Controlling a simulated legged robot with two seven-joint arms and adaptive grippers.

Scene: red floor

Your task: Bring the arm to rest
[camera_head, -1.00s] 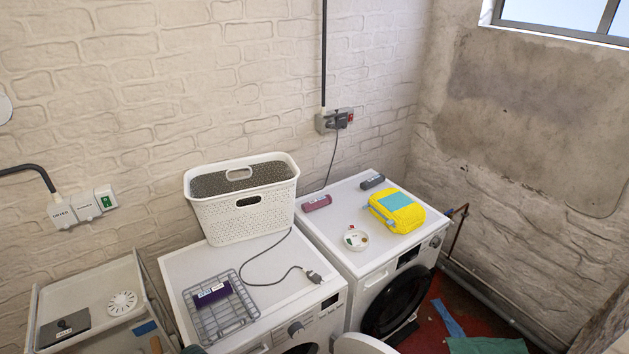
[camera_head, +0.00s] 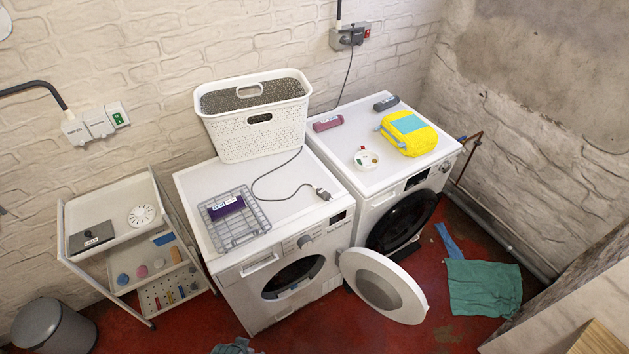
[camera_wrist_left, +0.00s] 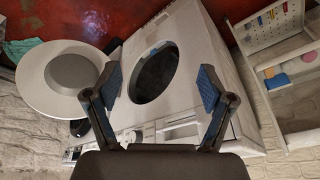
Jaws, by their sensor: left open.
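My left gripper (camera_wrist_left: 158,92) shows only in the left wrist view. Its two blue-padded fingers are spread apart with nothing between them. The front of a white washing machine (camera_wrist_left: 190,50) with its dark round opening lies beyond the fingers, and the open round door (camera_wrist_left: 62,78) is at the left. No arm or gripper of mine shows in the head view. My right gripper is in neither view.
Two white machines (camera_head: 215,180) stand side by side; one round door (camera_head: 385,287) hangs open. A white basket (camera_head: 235,140), a wire rack (camera_head: 240,232) and a yellow bag (camera_head: 405,140) rest on top. A trolley (camera_head: 125,237), a bin (camera_head: 50,328) and green cloth (camera_head: 485,287) stand around.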

